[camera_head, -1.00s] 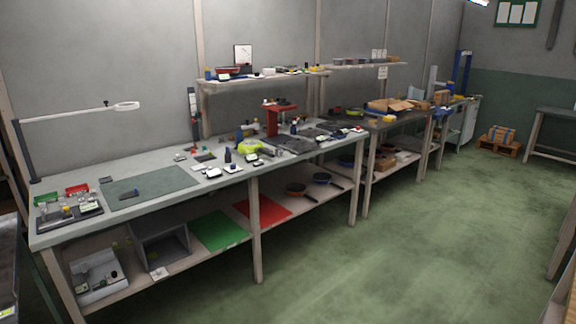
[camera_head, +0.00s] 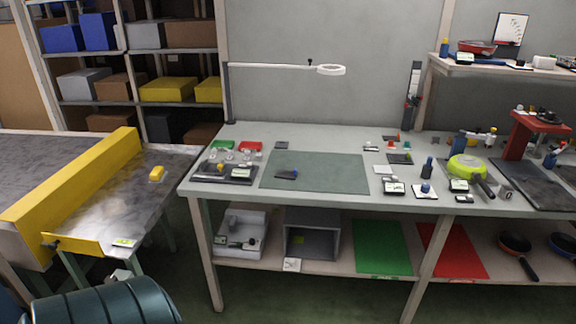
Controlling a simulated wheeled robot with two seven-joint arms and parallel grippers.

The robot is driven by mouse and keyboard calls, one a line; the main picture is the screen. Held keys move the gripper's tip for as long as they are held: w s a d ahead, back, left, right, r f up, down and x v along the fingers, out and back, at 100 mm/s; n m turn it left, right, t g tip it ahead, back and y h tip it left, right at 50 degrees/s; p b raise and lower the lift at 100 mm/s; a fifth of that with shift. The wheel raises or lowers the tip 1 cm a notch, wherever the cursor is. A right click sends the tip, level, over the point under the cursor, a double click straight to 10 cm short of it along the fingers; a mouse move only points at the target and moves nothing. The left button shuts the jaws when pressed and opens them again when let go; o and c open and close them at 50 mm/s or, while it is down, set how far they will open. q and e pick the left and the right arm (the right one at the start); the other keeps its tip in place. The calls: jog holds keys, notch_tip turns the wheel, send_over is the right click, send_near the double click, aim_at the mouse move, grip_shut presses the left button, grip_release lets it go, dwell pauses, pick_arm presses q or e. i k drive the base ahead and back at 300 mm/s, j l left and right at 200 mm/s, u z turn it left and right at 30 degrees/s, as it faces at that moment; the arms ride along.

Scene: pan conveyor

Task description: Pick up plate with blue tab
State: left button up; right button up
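A small dark plate with a blue tab (camera_head: 287,174) lies on the green-grey mat (camera_head: 335,170) on the workbench, left of the mat's middle. It looks flat and nothing covers it. Neither of my grippers is in view, so I cannot see whether they are open or shut.
A dark tray (camera_head: 226,178) with small parts lies left of the mat. A lamp (camera_head: 330,70) reaches over the bench. Right of the mat are a bottle (camera_head: 427,168) and a green pan (camera_head: 466,166). A conveyor with a yellow guard (camera_head: 80,180) stands at left.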

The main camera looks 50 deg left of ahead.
aim_at(281, 174)
jog(key=i+l+u, duration=0.2)
jog(key=i+u, duration=0.3)
jog(key=i+l+u, duration=0.35)
jog(key=u, duration=0.15)
jog(key=i+l+u, duration=0.75)
jog(key=l, duration=0.25)
jog(key=l+u, duration=0.35)
jog(key=l, duration=0.25)
jog(key=i+l+u, duration=0.1)
jog(key=l+u, duration=0.2)
jog(key=l, duration=0.35)
